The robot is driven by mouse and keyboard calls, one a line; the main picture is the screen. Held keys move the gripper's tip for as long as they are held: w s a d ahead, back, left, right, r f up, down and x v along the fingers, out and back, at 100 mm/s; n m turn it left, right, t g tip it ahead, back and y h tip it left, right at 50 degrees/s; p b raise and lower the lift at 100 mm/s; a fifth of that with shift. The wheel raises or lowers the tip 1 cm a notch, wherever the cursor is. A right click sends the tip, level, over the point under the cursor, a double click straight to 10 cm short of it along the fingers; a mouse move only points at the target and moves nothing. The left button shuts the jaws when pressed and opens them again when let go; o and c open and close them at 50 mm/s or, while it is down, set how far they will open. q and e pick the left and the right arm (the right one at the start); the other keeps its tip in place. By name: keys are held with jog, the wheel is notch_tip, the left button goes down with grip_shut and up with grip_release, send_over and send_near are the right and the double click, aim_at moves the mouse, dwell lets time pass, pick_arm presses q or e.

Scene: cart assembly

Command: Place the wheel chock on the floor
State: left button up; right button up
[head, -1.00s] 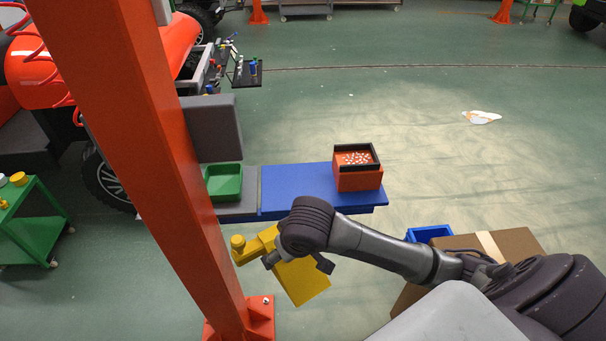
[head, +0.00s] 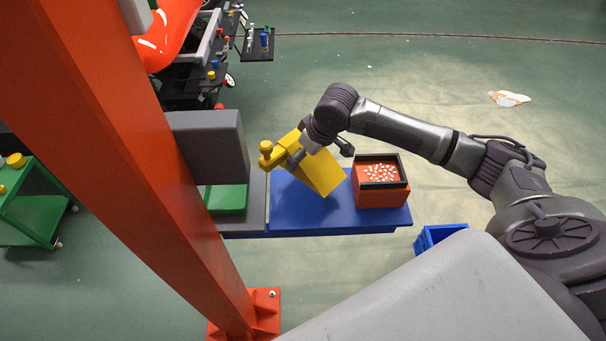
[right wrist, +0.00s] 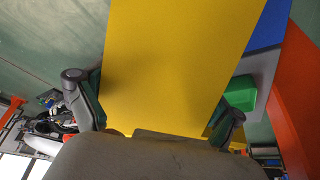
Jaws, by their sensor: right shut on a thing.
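The yellow wheel chock (head: 325,173) is held by my right gripper (head: 303,153) in the head view. It hangs tilted over the blue part of the low table, and I cannot tell how high above it. In the right wrist view the chock (right wrist: 180,60) fills the middle, between the two fingers of my right gripper (right wrist: 155,105). My right gripper is shut on it. The floor (head: 350,285) is green with pale patches. My left gripper is not in any view.
An orange post (head: 150,150) crosses the left side. A grey block (head: 208,145) stands beside the post. A blue crate (head: 425,240) and green cart (head: 35,215) stand nearby. Floor in front is clear.

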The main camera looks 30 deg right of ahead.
aim_at(305, 163)
notch_tip(305, 163, down, 2)
jog(key=shift+f, duration=0.6)
notch_tip(305, 163, down, 2)
jog(key=shift+f, duration=0.45)
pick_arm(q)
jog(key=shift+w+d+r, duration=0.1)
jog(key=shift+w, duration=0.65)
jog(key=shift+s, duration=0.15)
pick_arm(e)
jog(key=shift+f, duration=0.1)
jog(key=o, duration=1.4)
jog(key=shift+f, duration=0.1)
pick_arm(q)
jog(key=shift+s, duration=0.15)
